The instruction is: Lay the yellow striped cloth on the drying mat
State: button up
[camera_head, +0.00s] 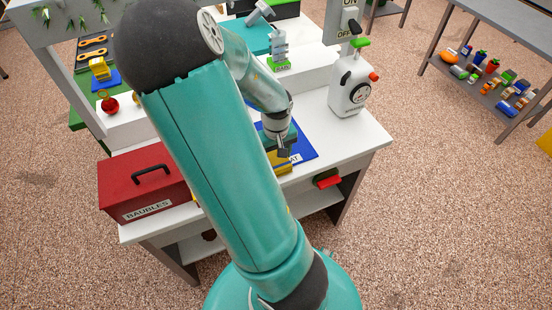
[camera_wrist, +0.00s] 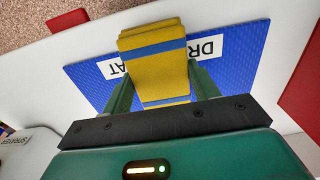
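The yellow striped cloth (camera_wrist: 158,68), yellow with blue stripes and bent across its middle, lies between the two green fingers of my gripper (camera_wrist: 160,78) in the wrist view. The fingertips meet its side edges, so my gripper looks shut on it. The blue drying mat (camera_wrist: 235,80) lies behind the cloth on the white counter; the cloth covers the middle of its white label. In the head view, my gripper (camera_head: 283,150) is over the mat (camera_head: 303,147), with yellow cloth (camera_head: 281,167) showing below it. Whether the cloth touches the mat is unclear.
A red BAUBLES box (camera_head: 140,185) stands on the left of the counter (camera_head: 355,140). A white dispenser (camera_head: 348,85) with a dial stands at the back right. A red handle (camera_head: 327,180) projects from the front edge. Counter right of the mat is clear.

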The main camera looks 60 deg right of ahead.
jog(key=shift+c, duration=0.8)
jog(key=shift+r, duration=0.1)
